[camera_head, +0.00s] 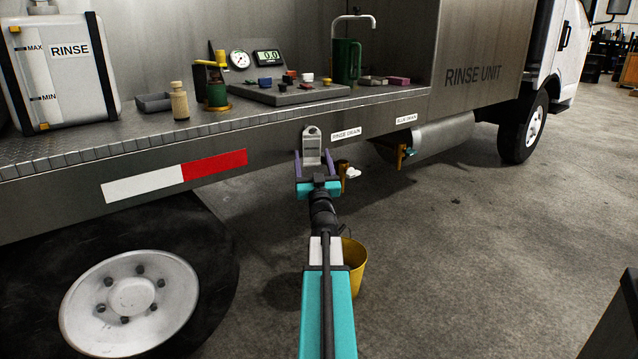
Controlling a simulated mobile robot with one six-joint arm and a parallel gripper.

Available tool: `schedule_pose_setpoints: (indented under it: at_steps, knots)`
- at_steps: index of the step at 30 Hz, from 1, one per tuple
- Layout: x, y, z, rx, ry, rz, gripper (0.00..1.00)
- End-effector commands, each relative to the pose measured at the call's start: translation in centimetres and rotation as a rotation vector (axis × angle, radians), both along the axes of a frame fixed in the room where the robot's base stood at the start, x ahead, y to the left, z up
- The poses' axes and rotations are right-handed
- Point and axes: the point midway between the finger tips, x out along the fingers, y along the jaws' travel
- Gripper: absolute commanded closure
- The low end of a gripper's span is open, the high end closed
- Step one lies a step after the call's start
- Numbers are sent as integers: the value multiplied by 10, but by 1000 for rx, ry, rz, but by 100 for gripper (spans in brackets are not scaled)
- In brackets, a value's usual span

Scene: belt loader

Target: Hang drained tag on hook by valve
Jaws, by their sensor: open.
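The tag (312,141) is a grey plate with a hole at its top. It is upright against the side of the truck bed, left of the "RINSE DRAIN" label (347,133). My gripper (313,157) has its purple fingers open, one on each side of the tag's lower part. No hook shows clearly, so I cannot tell whether the tag hangs on one. The brass rinse drain valve (343,178) with a white handle (353,173) is just right of my gripper. Another brass valve (401,157) with a teal handle is under the "BLUE DRAIN" label (406,119).
A yellow bucket (355,268) stands on the floor, partly behind my arm. A truck wheel (130,302) is at lower left. The deck above holds a rinse tank (60,75), a wooden bottle (179,101) and a tray (290,93) of small parts.

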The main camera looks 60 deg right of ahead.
Motion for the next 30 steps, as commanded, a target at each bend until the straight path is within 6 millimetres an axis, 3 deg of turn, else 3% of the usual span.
schedule_pose_setpoints:
  at_steps: [23, 30]
  knots:
    - [-52, 51, -31, 5, -1, -7, 32]
    - [-59, 58, -35, 6, -1, -6, 32]
